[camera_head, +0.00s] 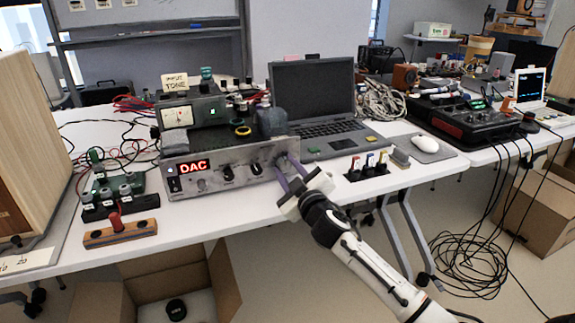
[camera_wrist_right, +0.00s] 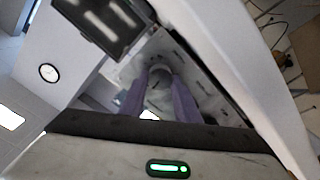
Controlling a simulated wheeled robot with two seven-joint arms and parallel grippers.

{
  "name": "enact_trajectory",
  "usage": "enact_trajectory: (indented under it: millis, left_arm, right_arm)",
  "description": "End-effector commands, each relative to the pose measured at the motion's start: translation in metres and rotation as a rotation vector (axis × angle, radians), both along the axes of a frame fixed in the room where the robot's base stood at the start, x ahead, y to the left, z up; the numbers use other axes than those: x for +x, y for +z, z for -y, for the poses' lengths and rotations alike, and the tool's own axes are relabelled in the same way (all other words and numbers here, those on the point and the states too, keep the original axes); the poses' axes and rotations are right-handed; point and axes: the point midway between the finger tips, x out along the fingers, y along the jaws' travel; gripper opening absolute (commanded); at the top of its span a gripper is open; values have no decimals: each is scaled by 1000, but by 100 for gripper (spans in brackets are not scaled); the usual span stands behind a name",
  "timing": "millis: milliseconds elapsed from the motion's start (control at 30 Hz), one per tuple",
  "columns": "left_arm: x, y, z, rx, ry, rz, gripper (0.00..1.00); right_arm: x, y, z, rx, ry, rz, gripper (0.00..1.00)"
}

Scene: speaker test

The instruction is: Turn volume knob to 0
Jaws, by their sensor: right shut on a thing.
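The silver amplifier box (camera_head: 208,180) with a lit red "DAC" display stands at the front of the white table. Two dark knobs, a left one (camera_head: 227,173) and a right one (camera_head: 256,168), show on its front panel. My right gripper (camera_head: 287,168) reaches the panel's right end with its purple fingers. In the right wrist view, the fingers are shut on a round grey knob (camera_wrist_right: 159,92), one on each side. In the head view that knob is mostly hidden by the fingers. I cannot read its setting. My left gripper is not in view.
A laptop (camera_head: 318,100) stands behind and right of the box. A small block with coloured switches (camera_head: 367,167) and a mouse (camera_head: 425,144) lie to the right. A wooden block with a red lever (camera_head: 120,233) is at the left. Cables hang at the right.

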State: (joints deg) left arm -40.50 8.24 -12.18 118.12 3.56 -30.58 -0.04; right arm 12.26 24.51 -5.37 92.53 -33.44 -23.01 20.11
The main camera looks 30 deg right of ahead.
Motion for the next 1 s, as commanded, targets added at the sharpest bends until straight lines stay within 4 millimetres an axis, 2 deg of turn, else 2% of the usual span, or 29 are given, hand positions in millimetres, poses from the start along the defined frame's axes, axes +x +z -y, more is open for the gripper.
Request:
enact_trajectory:
  millis: [1000]
  left_arm:
    - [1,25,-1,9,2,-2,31]
  right_arm:
    - [0,-3,-2,-942,2,-226,6]
